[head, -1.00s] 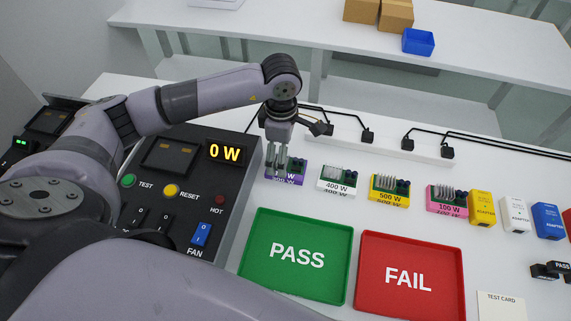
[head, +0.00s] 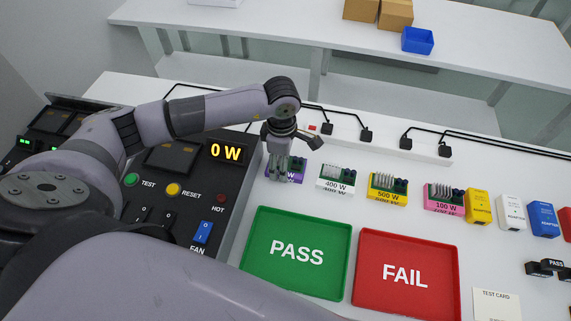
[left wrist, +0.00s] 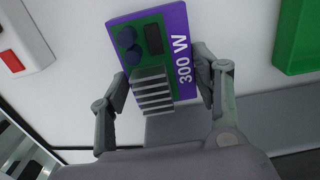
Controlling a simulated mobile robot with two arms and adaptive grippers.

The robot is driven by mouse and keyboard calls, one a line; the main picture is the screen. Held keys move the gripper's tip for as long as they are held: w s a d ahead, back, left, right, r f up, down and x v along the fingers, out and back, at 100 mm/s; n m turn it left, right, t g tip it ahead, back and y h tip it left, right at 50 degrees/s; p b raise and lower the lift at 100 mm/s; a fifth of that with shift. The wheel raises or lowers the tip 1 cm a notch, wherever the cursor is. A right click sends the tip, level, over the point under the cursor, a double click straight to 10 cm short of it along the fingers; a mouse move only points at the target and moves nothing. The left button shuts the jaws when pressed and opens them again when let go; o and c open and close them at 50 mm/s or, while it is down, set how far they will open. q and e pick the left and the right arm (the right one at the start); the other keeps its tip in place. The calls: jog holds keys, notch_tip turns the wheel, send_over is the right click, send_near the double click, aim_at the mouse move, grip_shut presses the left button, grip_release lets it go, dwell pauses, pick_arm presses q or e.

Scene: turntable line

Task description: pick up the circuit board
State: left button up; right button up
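The circuit board (head: 298,171) is purple with a green top, a finned heat sink and a "300 W" label. It stands on the white table beside the tester. My left gripper (head: 281,170) points down over it and hides part of it in the head view. In the left wrist view the board (left wrist: 153,50) lies between the fingers of my left gripper (left wrist: 162,72). One finger is on each side, close to its edges, and the fingers look open; I cannot tell whether they touch it. My right gripper is not in view.
The black tester (head: 205,190) reads "0 W" left of the board. The green PASS tray (head: 345,245) and red FAIL tray (head: 456,260) lie in front. White 400 W (head: 335,184), yellow 500 W (head: 388,194) and pink 100 W (head: 440,207) boards stand to the right. A power strip (head: 385,146) is behind.

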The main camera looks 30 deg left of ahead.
pick_arm(q)
jog(key=c, duration=0.7)
jog(key=shift+c, duration=0.2)
jog(key=shift+r, duration=0.15)
